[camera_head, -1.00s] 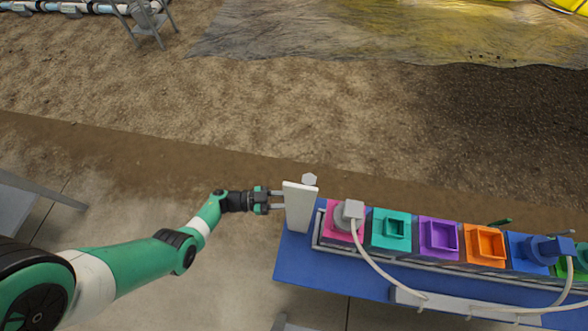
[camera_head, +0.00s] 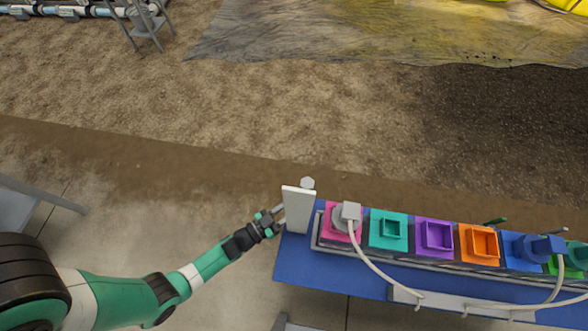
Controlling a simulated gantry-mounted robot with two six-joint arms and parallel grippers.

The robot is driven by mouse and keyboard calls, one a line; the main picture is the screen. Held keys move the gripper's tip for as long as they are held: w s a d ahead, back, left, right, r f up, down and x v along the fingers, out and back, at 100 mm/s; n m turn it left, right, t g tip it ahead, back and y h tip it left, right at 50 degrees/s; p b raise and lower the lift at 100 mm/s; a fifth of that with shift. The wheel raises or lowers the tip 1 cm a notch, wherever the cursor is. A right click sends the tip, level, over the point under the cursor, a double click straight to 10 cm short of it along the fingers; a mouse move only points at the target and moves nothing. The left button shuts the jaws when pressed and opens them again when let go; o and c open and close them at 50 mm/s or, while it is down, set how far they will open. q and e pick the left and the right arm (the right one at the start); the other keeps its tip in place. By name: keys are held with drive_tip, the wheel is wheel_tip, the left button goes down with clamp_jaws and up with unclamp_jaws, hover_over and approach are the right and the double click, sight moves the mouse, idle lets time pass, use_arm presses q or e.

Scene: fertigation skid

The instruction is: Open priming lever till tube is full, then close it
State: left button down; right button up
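A white upright panel (camera_head: 298,211) stands at the left end of the blue bench (camera_head: 300,268). A small pale grey knob (camera_head: 307,183) shows just above its top edge; I cannot tell whether it belongs to the priming lever. My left gripper (camera_head: 277,212) is at the panel's left edge, pointing up and right. Its fingertips are small and close to the panel, so contact and finger opening are unclear. A white tube (camera_head: 376,267) runs from a grey connector (camera_head: 350,212) on the pink block; its fill does not show. My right gripper is out of view.
Teal (camera_head: 388,230), purple (camera_head: 434,237) and orange (camera_head: 479,244) blocks line the bench, with a blue fitting (camera_head: 540,247) farther right. A grey stand (camera_head: 20,205) is at the left edge. Bare soil lies behind the bench.

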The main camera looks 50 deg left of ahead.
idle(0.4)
use_arm(q)
drive_tip(key=c, duration=0.7)
unclamp_jaws()
drive_tip(key=shift+a, duration=0.1)
